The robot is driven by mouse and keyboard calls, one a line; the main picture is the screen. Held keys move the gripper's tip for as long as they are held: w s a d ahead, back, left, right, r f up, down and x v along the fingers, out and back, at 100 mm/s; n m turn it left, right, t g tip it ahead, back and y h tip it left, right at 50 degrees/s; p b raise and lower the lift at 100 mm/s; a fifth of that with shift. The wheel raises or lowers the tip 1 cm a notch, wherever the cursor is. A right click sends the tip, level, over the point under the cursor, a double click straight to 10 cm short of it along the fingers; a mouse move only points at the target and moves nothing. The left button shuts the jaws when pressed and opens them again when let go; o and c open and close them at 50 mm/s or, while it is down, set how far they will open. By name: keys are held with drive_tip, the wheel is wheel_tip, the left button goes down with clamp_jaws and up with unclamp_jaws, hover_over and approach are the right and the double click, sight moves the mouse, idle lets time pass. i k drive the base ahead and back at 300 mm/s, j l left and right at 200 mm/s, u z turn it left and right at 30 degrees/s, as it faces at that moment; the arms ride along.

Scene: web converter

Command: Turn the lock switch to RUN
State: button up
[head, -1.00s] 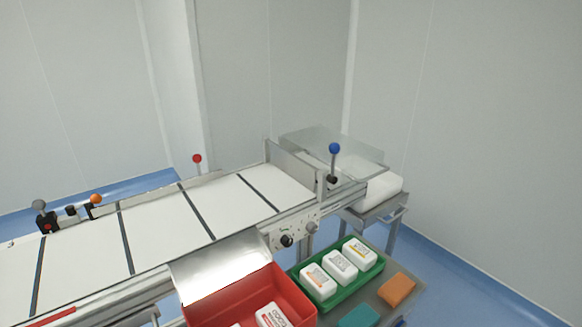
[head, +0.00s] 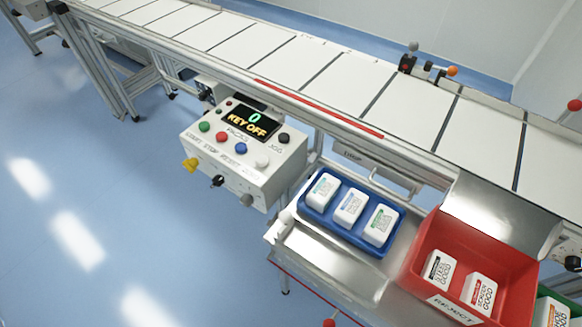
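A white control box (head: 243,152) hangs under the front edge of the conveyor in the head view. Its display (head: 251,122) reads "0" and "KEY OFF". On its front face are a yellow knob (head: 190,165), a black rotary switch (head: 218,181) and a grey knob (head: 247,199). I cannot tell from here which one is the lock switch; its labels are too small to read. My gripper is not in view.
The box's top carries several coloured buttons, one of them red (head: 221,136). To its right are a blue tray (head: 310,214) of white packs and a red reject bin (head: 408,262). A conveyor (head: 340,75) runs behind. Blue floor (head: 120,200) lies open in front and left.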

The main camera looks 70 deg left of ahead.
sight(191, 165)
drive_tip(key=u, duration=1.8)
